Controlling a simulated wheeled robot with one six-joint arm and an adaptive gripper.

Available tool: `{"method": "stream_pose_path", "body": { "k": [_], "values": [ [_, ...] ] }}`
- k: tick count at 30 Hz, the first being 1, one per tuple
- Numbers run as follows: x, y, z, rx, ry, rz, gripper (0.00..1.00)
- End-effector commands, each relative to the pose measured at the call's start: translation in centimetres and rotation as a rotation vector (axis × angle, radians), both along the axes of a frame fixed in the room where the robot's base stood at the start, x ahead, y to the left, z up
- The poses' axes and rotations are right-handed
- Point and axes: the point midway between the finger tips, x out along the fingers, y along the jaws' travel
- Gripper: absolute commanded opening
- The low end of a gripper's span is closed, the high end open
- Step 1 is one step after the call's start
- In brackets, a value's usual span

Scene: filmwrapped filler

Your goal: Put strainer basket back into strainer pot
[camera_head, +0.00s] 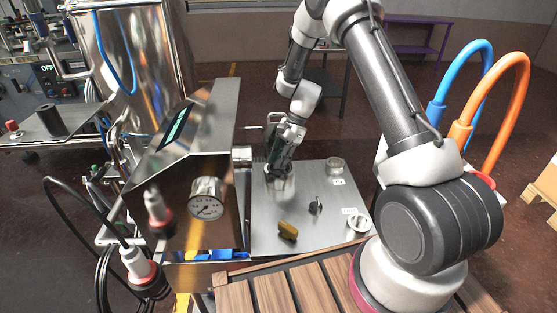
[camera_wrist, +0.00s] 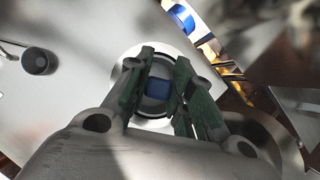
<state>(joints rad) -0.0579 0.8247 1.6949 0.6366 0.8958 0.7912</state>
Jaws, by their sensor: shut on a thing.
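My gripper (camera_head: 281,165) points down over the left rear of the grey steel worktop. In the wrist view my gripper (camera_wrist: 160,88) has its two green-padded fingers closed on the strainer basket (camera_wrist: 157,104), a small round part with a dark rim and a blue middle. A pale metal ring shows around the fingers below, probably the strainer pot (camera_wrist: 122,72). In the head view a shiny cylindrical body (camera_head: 281,186) stands right under the fingertips. I cannot tell how deep the basket sits in the pot, as the fingers hide the contact.
A small metal cup (camera_head: 335,165) stands at the rear right and another round one (camera_head: 358,222) at the front right. A black-topped part (camera_head: 316,206) and a brown-yellow piece (camera_head: 287,231) lie between. The steel housing with a gauge (camera_head: 207,199) bounds the left.

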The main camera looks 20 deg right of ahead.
Motion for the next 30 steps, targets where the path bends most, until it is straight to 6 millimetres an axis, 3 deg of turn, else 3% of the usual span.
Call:
{"method": "stream_pose_path", "body": {
  "k": [23,24,27,30],
  "values": [
    [-0.02,-0.01,-0.64,0.0,0.0,0.0,0.0],
    [-0.02,0.0,-0.65,0.0,0.0,0.0,0.28],
    [-0.02,-0.01,-0.64,0.0,0.001,0.0,0.46],
    [-0.02,-0.01,-0.62,0.0,0.0,0.0,0.48]
  ]
}}
